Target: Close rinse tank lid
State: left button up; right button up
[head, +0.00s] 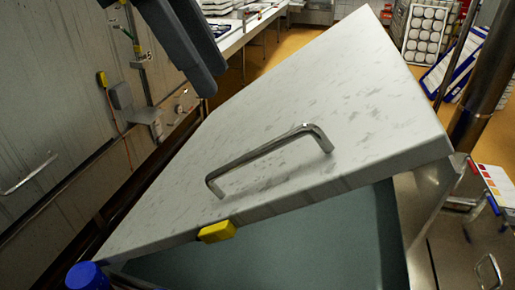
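The rinse tank lid (300,110) is a large pale, grey-streaked panel. It stands tilted open over the tank (345,235), with a dark teal interior showing below its front edge. A bent metal bar handle (268,155) is fixed on the lid's top face. A yellow block (217,231) sits at the lid's front edge. My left gripper (212,80) shows as dark grey parts at the top left, beyond the lid's left edge and apart from the handle. I cannot tell how far its fingers are apart. My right gripper is not in view.
A blue cap (86,275) is at the lid's lower left corner. A stained wall panel (60,110) with a metal handle (28,174) stands at left. A thick metal post (490,75) rises at right, near a rack of round white items (425,30).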

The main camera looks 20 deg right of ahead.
aim_at(258, 153)
pick_arm(q)
jog(key=p+x, duration=0.5)
jog(key=x, duration=0.9)
jog(key=shift+s+d+f, duration=0.1)
jog(key=shift+d+f, duration=0.05)
jog(key=shift+f, duration=0.1)
jog(key=shift+d+f+p, duration=0.3)
jog(key=shift+f, duration=0.35)
grip_shut()
